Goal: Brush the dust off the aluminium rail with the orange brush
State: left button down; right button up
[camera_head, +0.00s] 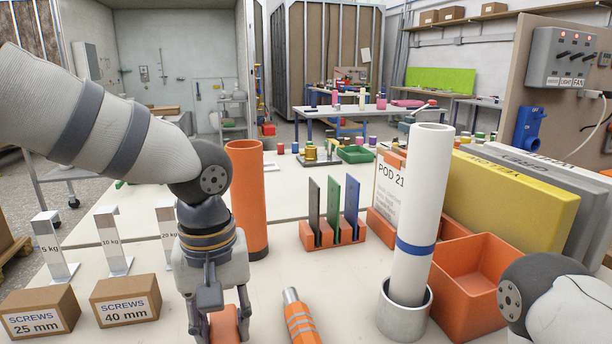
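My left gripper (219,325) points down at the bottom of the view, left of centre. An orange piece (226,325) shows between its fingers; it may be the orange brush, but its lower part is cut off by the picture edge. The fingertips are also cut off, so I cannot tell whether they grip it. I cannot make out the aluminium rail or any dust. My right gripper is out of view; only part of my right arm shows at the lower right.
An orange tube (249,200) stands behind my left gripper. A striped orange tool (300,318) lies to its right. A white tube (413,210) stands in a grey cup (404,315). Screw boxes (127,300), metal hooks (114,242) and an orange bin (466,285) also occupy the bench.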

aim_at(224, 332)
pick_arm(q)
jog(key=shift+r, duration=3.05)
jog(key=shift+f, duration=0.1)
